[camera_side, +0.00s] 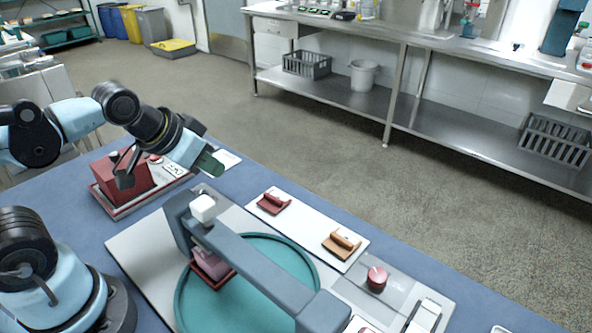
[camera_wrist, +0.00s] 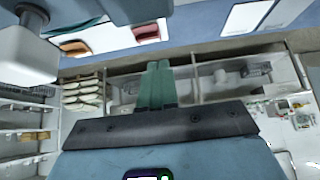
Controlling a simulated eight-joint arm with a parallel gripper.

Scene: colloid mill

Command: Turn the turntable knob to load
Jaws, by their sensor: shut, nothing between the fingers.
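The turntable (camera_side: 265,250) is a wide teal disc at the front of the blue bench, with a grey beam across it. A small round red knob (camera_side: 377,279) with a pale mark on top sits on a grey plate to the right of the turntable. I take it for the turntable knob; its labels are too small to read. My gripper (camera_side: 210,163), with green fingers, is above the bench's back left, well away from the knob. Its fingers are together and empty, as the wrist view also shows (camera_wrist: 156,85). I do not make out the knob in the wrist view.
A white block (camera_side: 203,208) tops the raised grey beam (camera_side: 265,265). A white plate (camera_side: 318,232) carries a red handle (camera_side: 273,203) and an orange handle (camera_side: 342,243). A steel bench stands behind.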

